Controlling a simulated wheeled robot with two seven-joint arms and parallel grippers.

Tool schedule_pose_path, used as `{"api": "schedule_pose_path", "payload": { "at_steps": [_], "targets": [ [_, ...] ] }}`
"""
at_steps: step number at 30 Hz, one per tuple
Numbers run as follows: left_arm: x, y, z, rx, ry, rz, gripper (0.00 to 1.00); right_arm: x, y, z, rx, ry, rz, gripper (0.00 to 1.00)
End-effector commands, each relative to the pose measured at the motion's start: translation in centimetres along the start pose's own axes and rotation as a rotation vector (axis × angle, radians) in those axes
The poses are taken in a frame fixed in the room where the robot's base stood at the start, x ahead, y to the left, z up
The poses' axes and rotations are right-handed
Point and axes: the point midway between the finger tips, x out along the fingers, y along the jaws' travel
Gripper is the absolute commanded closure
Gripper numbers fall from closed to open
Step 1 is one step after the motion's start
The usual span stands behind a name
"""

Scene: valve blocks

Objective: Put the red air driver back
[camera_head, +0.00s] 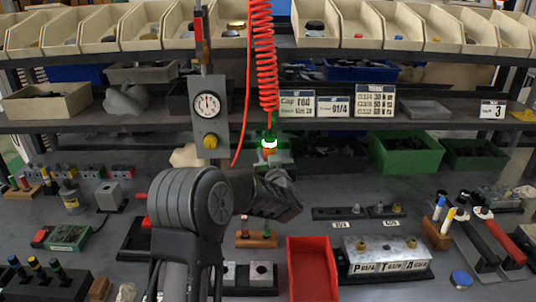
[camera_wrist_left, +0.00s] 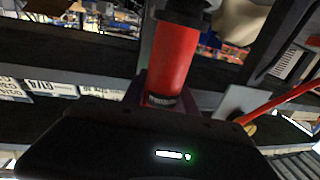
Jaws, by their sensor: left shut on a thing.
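My left arm rises from the lower middle of the head view. Its gripper (camera_head: 269,147), with a lit green and white light, is in front of the lower shelf, under the coiled red hose (camera_head: 264,60). It is shut on the red air driver. The driver (camera_wrist_left: 173,62) shows in the left wrist view as a red cylinder with a black top and a dark band low down, rising above my gripper body. In the head view the driver is mostly hidden by the gripper. The fingertips are not clear. My right gripper is not in view.
A grey panel with a pressure gauge (camera_head: 208,105) and yellow knob hangs left of the gripper. Label signs (camera_head: 332,106) stand on the shelf to the right. Below are a red tray (camera_head: 312,270), a valve block (camera_head: 385,256) and a green bin (camera_head: 405,153).

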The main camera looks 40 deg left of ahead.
Motion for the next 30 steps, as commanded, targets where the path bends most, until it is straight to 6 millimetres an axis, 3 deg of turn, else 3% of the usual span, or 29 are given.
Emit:
{"api": "schedule_pose_path", "payload": {
  "at_steps": [26, 27, 30],
  "targets": [
    [0.0, 0.0, 0.9, -0.002, 0.006, -0.001, 1.0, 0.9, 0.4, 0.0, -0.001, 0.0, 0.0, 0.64],
    [0.0, 0.0, 0.9, -0.002, 0.006, -0.001, 0.63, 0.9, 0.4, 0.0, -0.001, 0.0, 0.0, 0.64],
    [0.0, 0.0, 1.0, -0.001, 0.004, 0.0, 0.55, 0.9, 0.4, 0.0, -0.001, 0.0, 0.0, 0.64]
  ]
}}
